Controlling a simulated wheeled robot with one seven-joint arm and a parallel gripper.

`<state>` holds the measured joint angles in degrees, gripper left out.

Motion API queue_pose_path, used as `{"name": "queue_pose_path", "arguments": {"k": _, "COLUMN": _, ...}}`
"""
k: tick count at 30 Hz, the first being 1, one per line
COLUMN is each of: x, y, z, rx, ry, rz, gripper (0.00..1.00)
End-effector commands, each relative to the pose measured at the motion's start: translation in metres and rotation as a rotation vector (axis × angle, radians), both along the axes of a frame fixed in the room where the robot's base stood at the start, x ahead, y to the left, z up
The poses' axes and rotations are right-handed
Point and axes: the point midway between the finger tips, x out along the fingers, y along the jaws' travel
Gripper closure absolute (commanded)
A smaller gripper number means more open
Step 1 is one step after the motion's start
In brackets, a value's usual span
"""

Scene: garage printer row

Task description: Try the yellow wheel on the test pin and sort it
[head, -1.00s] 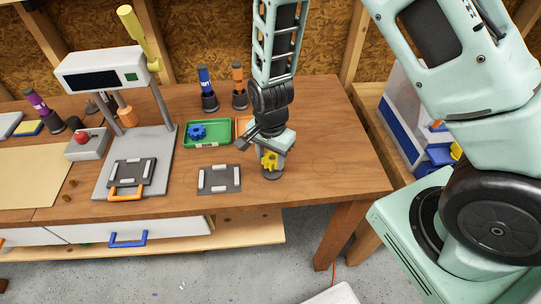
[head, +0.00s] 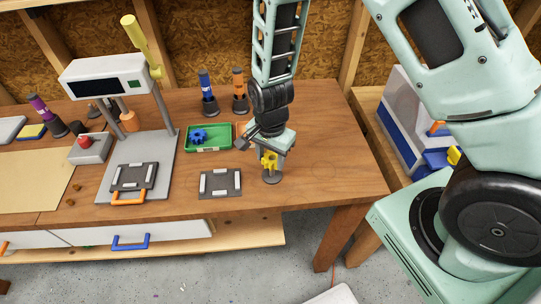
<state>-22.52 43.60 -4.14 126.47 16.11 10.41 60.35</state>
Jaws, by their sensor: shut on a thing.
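The yellow wheel (head: 269,160), a small toothed gear, is between the fingers of my gripper (head: 268,152), which is shut on it. It is right above the round dark base of the test pin (head: 272,179). The gripper hides much of the wheel and the pin, so I cannot tell whether the wheel is around the pin or just over it. A green tray (head: 213,150) with a blue gear (head: 199,136) in it lies to the left. An orange tray (head: 240,127) shows partly behind my gripper.
A dark plate with pale strips (head: 220,183) lies left of the pin. A press-like machine (head: 105,75) with an orange-handled plate (head: 133,177) stands further left. Blue (head: 208,95) and orange (head: 239,92) bottles stand behind the trays. The table's right part is clear.

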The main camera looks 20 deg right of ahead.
Motion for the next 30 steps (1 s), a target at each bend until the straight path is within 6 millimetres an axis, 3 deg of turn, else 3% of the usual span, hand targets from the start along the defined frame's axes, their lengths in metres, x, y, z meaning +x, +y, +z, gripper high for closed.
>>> {"name": "queue_pose_path", "arguments": {"k": 30, "x": 0.000, "y": 0.000, "z": -0.018, "rx": 0.000, "ry": 0.000, "rz": -0.001, "gripper": 0.76}}
